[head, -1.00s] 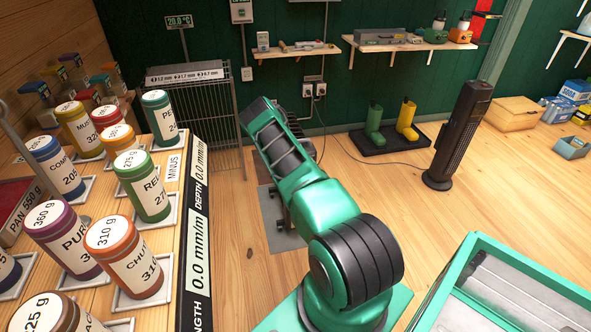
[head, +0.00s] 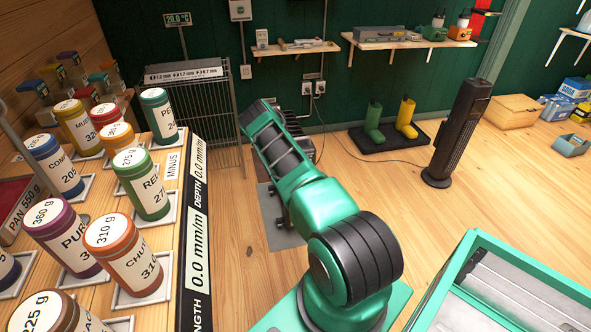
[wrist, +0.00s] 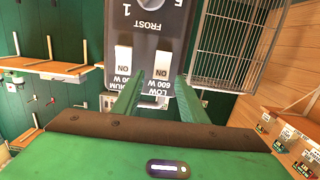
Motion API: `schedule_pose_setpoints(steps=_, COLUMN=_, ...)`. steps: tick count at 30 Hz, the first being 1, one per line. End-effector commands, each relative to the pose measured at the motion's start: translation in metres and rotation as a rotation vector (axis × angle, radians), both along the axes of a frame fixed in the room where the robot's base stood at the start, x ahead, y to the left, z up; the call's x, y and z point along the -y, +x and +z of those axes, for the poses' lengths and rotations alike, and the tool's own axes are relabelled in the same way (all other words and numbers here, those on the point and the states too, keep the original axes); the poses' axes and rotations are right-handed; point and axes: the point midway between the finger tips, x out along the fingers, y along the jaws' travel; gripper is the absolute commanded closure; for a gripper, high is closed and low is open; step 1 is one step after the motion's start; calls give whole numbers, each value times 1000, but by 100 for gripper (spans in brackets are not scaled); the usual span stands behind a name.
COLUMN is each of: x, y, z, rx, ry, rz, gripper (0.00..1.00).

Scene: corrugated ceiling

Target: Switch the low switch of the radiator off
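The radiator's dark control panel (wrist: 145,28) fills the upper middle of the wrist view, with its lettering upside down. It has two white rocker switches marked ON. The low switch (wrist: 162,66) is the right one, beside the label LOW 600 W. The medium switch (wrist: 123,62) is to its left. My gripper (wrist: 159,84) is open and empty, its two green fingers apart and pointing at the panel. The low switch shows between the fingertips; I cannot tell whether they touch the panel. In the head view, my arm hides the gripper and most of the radiator.
A wire rack (head: 212,115) stands left of my arm. A boot tray (head: 375,148) and a dark tower heater (head: 458,132) stand to the right. Jars crowd the left table (head: 178,205). A green-edged bin (head: 470,240) is at front right. Floor between is open.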

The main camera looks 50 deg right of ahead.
Motion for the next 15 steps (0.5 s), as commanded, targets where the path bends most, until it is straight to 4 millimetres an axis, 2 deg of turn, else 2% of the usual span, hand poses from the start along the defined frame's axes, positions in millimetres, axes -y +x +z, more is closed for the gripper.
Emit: schedule_pose_setpoints(steps=15, x=-46, y=-72, z=7, rx=-4, ry=1, rz=1, gripper=61)
